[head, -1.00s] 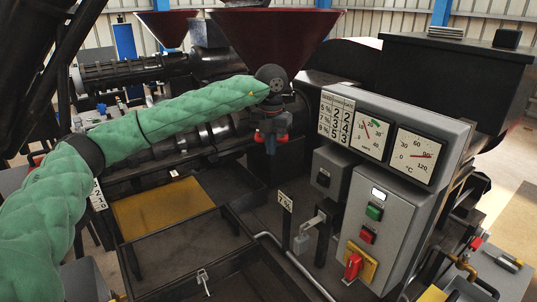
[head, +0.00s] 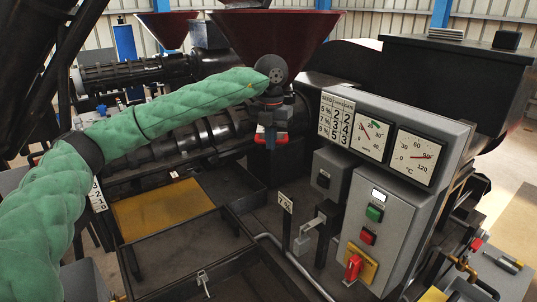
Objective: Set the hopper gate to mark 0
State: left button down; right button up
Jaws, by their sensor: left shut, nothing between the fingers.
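The dark red hopper (head: 275,35) stands at the top middle of the head view, narrowing down behind my left wrist. My left gripper (head: 270,132) points down below the hopper, in front of the dark press barrel. It is shut with nothing held. Small red and blue parts show at its tips; I cannot tell whether it touches the machine there. The hopper gate and its marks are not clearly visible, with my wrist in front of the hopper neck. A small number plate (head: 97,195) shows at the left beside my green arm. My right gripper is not in view.
A grey control box (head: 400,130) with two dials and a number card stands right of the gripper. Below it is a button panel (head: 372,225) with a red switch. A yellow tray floor (head: 155,212) and dark frame rails lie below the arm. A second press stands behind.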

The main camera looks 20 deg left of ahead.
pick_arm(q)
notch_tip(320, 180, up, 6)
jog(key=p, duration=0.1)
dwell(0.7)
